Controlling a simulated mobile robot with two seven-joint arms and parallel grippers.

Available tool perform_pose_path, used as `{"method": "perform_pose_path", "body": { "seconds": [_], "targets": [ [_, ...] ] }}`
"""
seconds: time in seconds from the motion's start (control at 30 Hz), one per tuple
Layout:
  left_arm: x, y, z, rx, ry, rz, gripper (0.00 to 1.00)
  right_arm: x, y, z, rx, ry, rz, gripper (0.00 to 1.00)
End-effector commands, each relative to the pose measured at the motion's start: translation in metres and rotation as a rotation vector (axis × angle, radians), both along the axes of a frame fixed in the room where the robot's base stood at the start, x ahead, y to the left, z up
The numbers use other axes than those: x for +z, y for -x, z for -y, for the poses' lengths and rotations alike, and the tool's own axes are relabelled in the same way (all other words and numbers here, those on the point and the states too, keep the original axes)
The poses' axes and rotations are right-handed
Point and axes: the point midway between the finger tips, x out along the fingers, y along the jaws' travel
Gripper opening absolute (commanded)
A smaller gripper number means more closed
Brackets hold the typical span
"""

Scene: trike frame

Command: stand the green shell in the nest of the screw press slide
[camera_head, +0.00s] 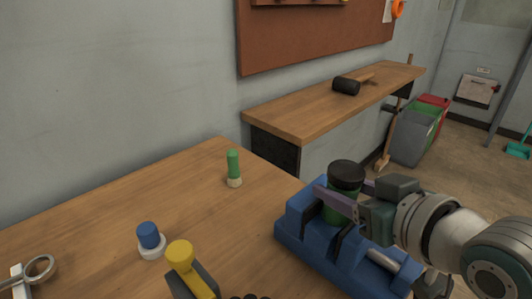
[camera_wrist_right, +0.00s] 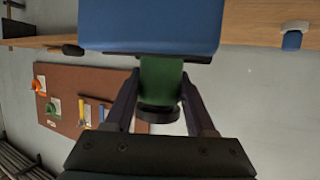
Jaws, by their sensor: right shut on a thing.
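The green shell (camera_head: 339,208), a dark green cylinder with a black top, stands upright between the purple fingers of my right gripper (camera_head: 343,195). The gripper is shut on it. The shell is over or in the blue screw press (camera_head: 292,236), between its raised blocks. In the right wrist view the shell (camera_wrist_right: 158,82) sits between the fingers (camera_wrist_right: 160,76), against the dark edge of the blue body (camera_wrist_right: 150,25). Its lower end is hidden, so I cannot tell whether it is seated in the nest. My left gripper is not in view.
On the wooden table (camera_head: 95,222) are a green-topped peg (camera_head: 233,165), a blue-topped piece (camera_head: 149,238), a yellow-handled tool (camera_head: 181,256) and a metal ring (camera_head: 40,268). A side bench (camera_head: 310,112) carries a black mallet (camera_head: 346,86). The table's middle is clear.

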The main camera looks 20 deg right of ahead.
Motion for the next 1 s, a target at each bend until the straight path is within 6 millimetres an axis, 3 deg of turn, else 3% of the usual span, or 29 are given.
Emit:
{"method": "perform_pose_path", "body": {
  "seconds": [0.07, 0.3, 0.77, 1.0],
  "targets": [
    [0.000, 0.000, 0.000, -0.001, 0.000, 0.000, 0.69, 0.000, 0.000, 0.000, 0.000, 0.000, 0.000, 0.28],
    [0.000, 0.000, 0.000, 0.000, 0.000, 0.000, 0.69, 0.000, 0.000, 0.000, 0.000, 0.000, 0.000, 0.01],
    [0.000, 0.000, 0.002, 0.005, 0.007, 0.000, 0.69, 0.002, -0.001, 0.000, 0.000, 0.000, 0.005, 0.00],
    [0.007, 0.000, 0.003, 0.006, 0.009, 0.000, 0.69, 0.021, -0.001, 0.000, 0.000, 0.000, 0.007, 0.00]
  ]
}}
